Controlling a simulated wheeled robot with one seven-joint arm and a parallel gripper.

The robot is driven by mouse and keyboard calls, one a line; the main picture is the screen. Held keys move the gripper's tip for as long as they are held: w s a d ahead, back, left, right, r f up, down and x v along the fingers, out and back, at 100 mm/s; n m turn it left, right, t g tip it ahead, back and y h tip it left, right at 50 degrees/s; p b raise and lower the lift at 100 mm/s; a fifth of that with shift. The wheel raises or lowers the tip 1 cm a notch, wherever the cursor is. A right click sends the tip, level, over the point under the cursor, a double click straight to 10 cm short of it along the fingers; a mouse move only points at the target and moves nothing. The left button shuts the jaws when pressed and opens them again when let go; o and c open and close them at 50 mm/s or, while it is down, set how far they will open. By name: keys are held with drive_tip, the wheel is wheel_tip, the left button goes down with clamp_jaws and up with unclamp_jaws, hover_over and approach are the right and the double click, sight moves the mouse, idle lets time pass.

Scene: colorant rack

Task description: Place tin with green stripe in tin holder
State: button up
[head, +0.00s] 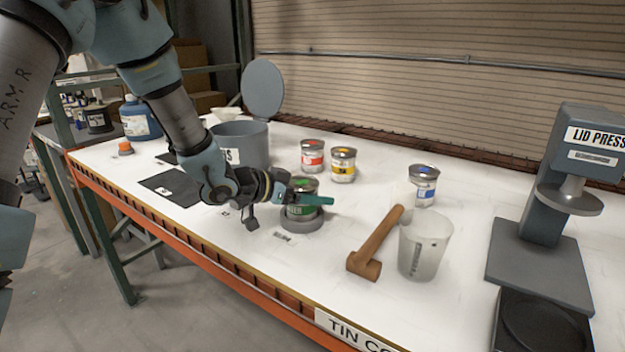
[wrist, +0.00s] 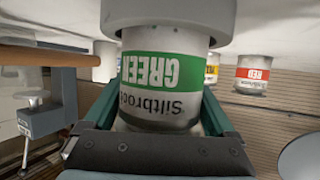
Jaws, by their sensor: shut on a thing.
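The tin with the green stripe (head: 299,211) stands upright at the grey round tin holder (head: 302,225) near the table's front edge. My gripper (head: 314,199) is shut on this tin, with its teal fingers along the tin's sides. The wrist view is upside down and shows the tin's green label (wrist: 160,72) between the fingers. There the holder (wrist: 170,14) surrounds the tin's base. Whether the tin rests fully on the holder's floor is hidden.
Red-striped (head: 312,156), yellow-striped (head: 343,165) and blue-striped (head: 424,184) tins stand behind. A mallet (head: 376,243) and a clear beaker (head: 424,246) are to the right, before the lid press (head: 550,190). A large grey open pot (head: 245,143) stands at left.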

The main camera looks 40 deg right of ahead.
drive_tip(key=shift+f, duration=0.25)
drive_tip(key=shift+f, duration=0.2)
drive_tip(key=o, duration=1.3)
drive_tip(key=shift+r, duration=0.1)
drive_tip(key=shift+r, duration=0.2)
drive_tip(key=b+v, duration=0.1)
drive_tip(key=v, duration=1.1)
drive_tip(key=shift+f+b, duration=0.2)
drive_tip(key=shift+b, duration=0.1)
drive_tip(key=shift+a, duration=0.1)
